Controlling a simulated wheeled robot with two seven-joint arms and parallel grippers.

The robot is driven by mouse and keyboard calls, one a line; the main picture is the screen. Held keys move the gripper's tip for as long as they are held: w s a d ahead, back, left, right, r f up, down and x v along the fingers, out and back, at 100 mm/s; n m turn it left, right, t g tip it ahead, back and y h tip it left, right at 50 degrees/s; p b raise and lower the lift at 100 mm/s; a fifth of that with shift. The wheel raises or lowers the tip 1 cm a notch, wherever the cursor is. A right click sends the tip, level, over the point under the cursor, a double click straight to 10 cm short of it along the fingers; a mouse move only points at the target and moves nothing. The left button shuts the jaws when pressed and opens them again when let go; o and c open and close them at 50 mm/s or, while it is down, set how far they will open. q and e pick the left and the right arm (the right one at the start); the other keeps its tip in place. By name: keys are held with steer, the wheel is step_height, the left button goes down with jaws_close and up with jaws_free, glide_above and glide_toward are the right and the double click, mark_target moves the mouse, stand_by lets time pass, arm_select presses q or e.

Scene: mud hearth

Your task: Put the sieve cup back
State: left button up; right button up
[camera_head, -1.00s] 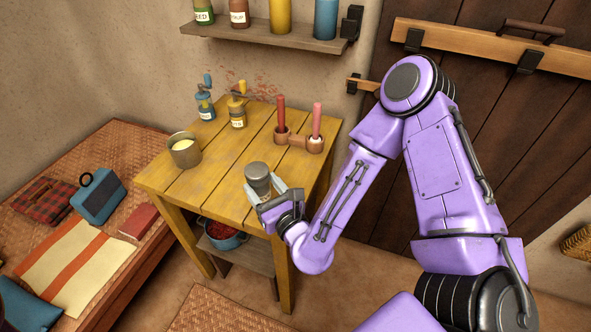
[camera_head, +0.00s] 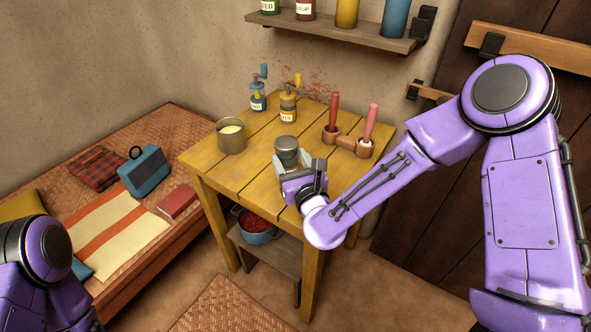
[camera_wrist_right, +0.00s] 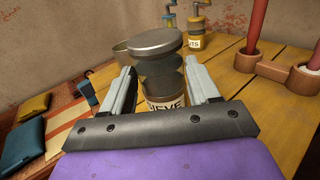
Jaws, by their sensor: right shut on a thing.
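The sieve cup (camera_head: 287,148) is a grey metal cup with a round lid-like top, at the front right part of the yellow wooden table (camera_head: 232,172). In the right wrist view the cup (camera_wrist_right: 155,42) is upright between two grey fingers, with a partly covered label below. My right gripper (camera_head: 291,165) is shut on it, reaching in from the table's front right; in the wrist view the gripper (camera_wrist_right: 162,78) has a finger on each side. The cup's base is hidden, so I cannot tell whether it touches the table. My left gripper is out of view.
Two hand grinders (camera_head: 289,102) (camera_head: 258,96) stand at the back. A blue pot (camera_head: 257,228) sits on the lower shelf. Boards between mug and cup are bare.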

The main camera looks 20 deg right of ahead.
steer(key=f, duration=0.1)
steer(key=w+d+f, duration=0.1)
steer(key=f, duration=0.3)
steer(key=shift+w+d, duration=0.25)
steer(key=shift+w, duration=0.1)
steer(key=shift+f, duration=0.4)
steer(key=shift+w, duration=0.1)
steer(key=shift+f, duration=0.15)
steer(key=o, duration=1.1)
steer(key=shift+o, duration=0.2)
